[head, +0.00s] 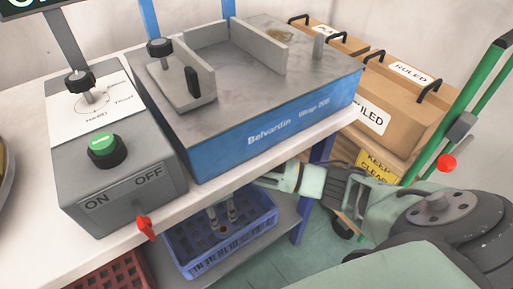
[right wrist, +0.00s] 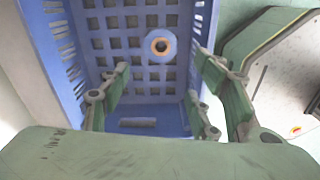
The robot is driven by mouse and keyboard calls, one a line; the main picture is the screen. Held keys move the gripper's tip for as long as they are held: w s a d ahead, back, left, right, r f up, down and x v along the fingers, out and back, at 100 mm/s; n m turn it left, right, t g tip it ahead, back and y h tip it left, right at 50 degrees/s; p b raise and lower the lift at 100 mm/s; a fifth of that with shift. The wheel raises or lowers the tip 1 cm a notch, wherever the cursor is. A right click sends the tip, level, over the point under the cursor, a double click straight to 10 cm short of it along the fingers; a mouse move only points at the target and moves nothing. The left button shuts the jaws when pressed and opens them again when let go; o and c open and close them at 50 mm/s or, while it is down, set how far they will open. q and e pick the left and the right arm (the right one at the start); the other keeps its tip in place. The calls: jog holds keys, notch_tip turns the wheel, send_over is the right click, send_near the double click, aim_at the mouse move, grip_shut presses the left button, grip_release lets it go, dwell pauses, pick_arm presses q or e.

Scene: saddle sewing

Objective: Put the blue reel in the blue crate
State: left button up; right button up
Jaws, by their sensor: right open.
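The blue crate (head: 186,254) sits on the lower shelf under the bench. It also shows in the right wrist view (right wrist: 58,60), with its slotted walls and grid floor. My right gripper (head: 222,214) reaches down over the crate. In the right wrist view its green-padded fingers (right wrist: 158,100) are apart with nothing between them, and the reel lies beyond the fingertips. My left gripper is out of view.
The bench top (head: 320,128) overhangs the crate, with a blue machine (head: 275,130) and a grey control box (head: 120,190) on it. A red crate (head: 112,272) stands left of the blue one. Cardboard boxes (head: 400,100) and a green trolley (head: 466,100) are at the right.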

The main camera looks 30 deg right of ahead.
jog(key=s+a+m, duration=0.1)
jog(key=s+a, duration=0.1)
jog(key=s+a+f+y, duration=0.1)
jog(key=s+a, duration=0.1)
jog(key=s+a+m+y, duration=0.1)
jog(key=s+a, duration=0.1)
jog(key=s, duration=0.1)
jog(key=shift+f+m+t, duration=0.25)
jog(key=shift+m+t, duration=0.05)
jog(key=shift+t, duration=0.1)
jog(key=s+d+r+m+t+h, duration=0.1)
jog(key=s+d+r+m+t, duration=0.1)
jog(key=s+d+m, duration=0.9)
jog(key=s+r+m, duration=0.1)
jog(key=s, duration=0.1)
jog(key=shift+s+d+r+t+h, duration=0.4)
